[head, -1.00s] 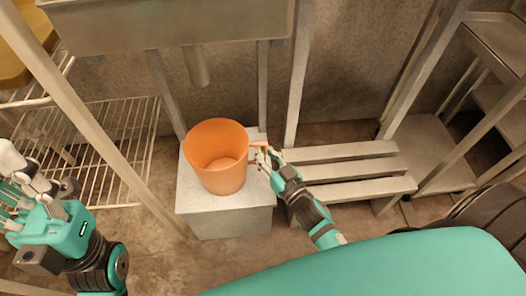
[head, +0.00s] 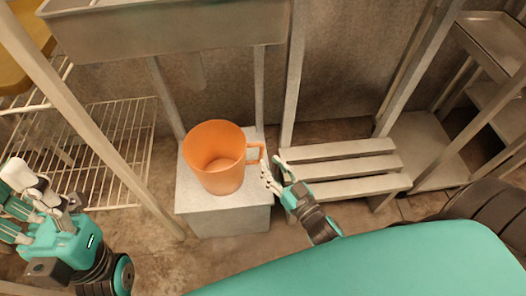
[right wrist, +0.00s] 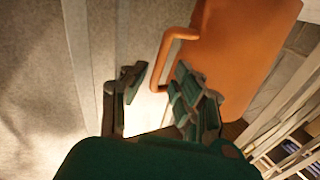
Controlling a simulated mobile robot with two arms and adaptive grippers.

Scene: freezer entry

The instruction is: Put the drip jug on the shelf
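The orange drip jug (head: 214,165) stands upright on a pale grey block (head: 230,220), its handle (head: 255,152) pointing right. My right gripper (head: 274,172) is just right of and below the handle in the head view, open and empty. In the right wrist view the jug (right wrist: 240,50) is at upper right, and its handle loop hangs near the gap between the two spread fingers (right wrist: 155,85). It does not look gripped. My left gripper (head: 22,205) is at the far left, open and empty, away from the jug. A white wire shelf (head: 115,165) stands left of the block.
A metal sink-like basin (head: 170,35) on legs is above and behind the jug. A slatted low rack (head: 345,170) stands right of the block. Metal posts (head: 75,110) rise at left and right. A shelved unit (head: 495,50) is at far right.

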